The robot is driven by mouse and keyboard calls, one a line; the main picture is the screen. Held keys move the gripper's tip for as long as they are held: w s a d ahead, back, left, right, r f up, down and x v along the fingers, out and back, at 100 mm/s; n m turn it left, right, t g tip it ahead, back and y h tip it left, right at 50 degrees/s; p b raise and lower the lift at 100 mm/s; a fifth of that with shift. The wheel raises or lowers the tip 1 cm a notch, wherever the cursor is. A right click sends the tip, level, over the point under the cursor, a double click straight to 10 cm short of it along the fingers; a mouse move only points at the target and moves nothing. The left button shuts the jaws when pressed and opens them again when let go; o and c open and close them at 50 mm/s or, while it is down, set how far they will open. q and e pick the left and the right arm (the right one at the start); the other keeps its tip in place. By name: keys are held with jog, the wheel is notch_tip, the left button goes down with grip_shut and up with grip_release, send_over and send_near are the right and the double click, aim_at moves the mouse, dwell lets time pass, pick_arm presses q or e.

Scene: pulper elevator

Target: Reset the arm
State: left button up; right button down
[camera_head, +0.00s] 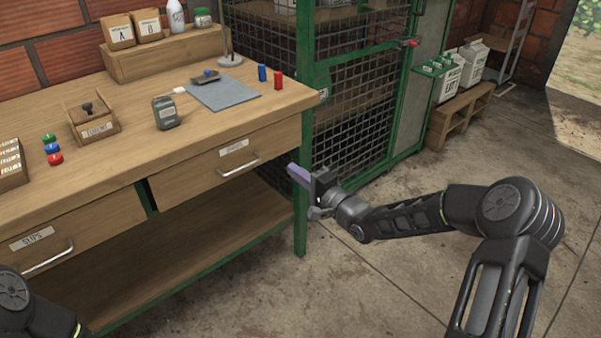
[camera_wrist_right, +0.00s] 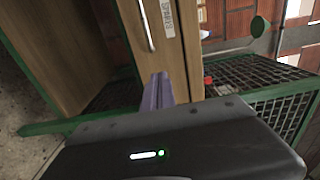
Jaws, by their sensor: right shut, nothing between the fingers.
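My right gripper (camera_head: 300,174) is in front of the bench's right front leg in the head view, near the right end of the drawer (camera_head: 205,165). Its purple fingers are together and hold nothing. In the right wrist view the shut fingers (camera_wrist_right: 158,92) point toward the bench front, below the drawer handle (camera_wrist_right: 146,22). Whether they touch the bench I cannot tell. My left arm shows only at the bottom left corner of the head view, and its gripper is out of view.
The wooden bench (camera_head: 130,85) bears a scanner-like dark device (camera_head: 166,112), a grey mat (camera_head: 224,93) and small coloured cylinders. A green mesh cage (camera_head: 355,110) stands right of it. The floor (camera_head: 400,270) in front is clear.

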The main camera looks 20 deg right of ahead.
jog(key=shift+s+d, duration=0.25)
jog(key=shift+s, duration=0.4)
